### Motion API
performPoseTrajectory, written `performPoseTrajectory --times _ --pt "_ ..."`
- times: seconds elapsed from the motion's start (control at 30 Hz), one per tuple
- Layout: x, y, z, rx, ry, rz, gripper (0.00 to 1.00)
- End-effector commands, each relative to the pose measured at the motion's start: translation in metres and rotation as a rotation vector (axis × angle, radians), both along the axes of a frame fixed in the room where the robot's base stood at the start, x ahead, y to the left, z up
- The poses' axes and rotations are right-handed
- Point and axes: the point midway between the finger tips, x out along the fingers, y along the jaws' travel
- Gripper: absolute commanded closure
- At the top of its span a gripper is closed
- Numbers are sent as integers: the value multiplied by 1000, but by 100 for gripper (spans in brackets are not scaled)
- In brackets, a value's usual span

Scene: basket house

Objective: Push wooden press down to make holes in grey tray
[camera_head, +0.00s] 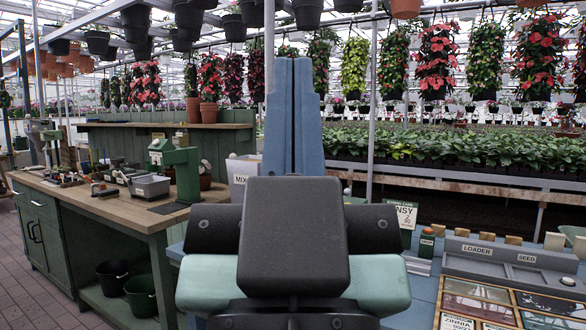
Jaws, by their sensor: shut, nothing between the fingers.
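My gripper (294,64) points up and away in the middle of the picture. Its two blue fingers are together, with only a thin dark line between them, and I see nothing held. My dark and pale green arm parts fill the lower middle and hide much of the blue table behind. I cannot make out a wooden press or a grey tray with certainty; the area straight ahead is covered by my arm.
A grey board labelled LOADER and SEED (495,251) lies on the blue table (421,318) at right, beside picture cards. A wooden bench (127,208) at left bears a green machine (178,168) and a grey bin (150,187). Plant pots hang above.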

Motion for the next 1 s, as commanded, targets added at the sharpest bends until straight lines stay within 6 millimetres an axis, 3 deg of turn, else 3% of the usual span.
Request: performPoseTrajectory --times 0.27,0.47,0.67,1.0 --pt "0 0 2 0 0 0 100" --pt "0 0 24 0 0 0 100" --pt "0 0 79 0 0 0 100" --pt "0 1 194 0 0 1 100"
